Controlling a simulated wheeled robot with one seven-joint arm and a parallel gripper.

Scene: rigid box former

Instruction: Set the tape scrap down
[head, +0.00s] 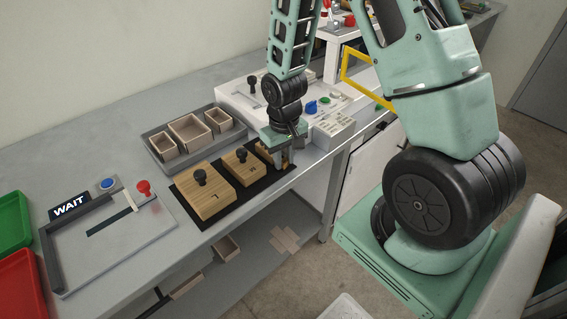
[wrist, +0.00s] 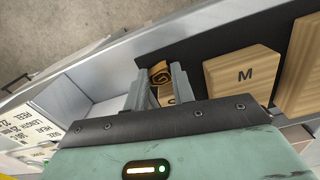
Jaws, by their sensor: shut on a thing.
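My gripper (head: 286,160) is low over the right end of the black mat on the bench. In the wrist view its fingers (wrist: 160,88) are closed around a small curled brown piece, which looks like the tape scrap (wrist: 161,72). The smallest wooden block (head: 262,151) is right beside the fingers and partly hidden by them. In the wrist view only a bit of that block shows behind the fingers. I cannot tell whether the scrap touches the block or the mat.
The M block (wrist: 243,75) is beside the gripper, with a larger knobbed block (head: 208,194) farther left on the black mat (head: 235,208). Behind is a grey tray (head: 159,139) of open boxes. The bench's front edge is close. A WAIT sign (head: 69,205) stands left.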

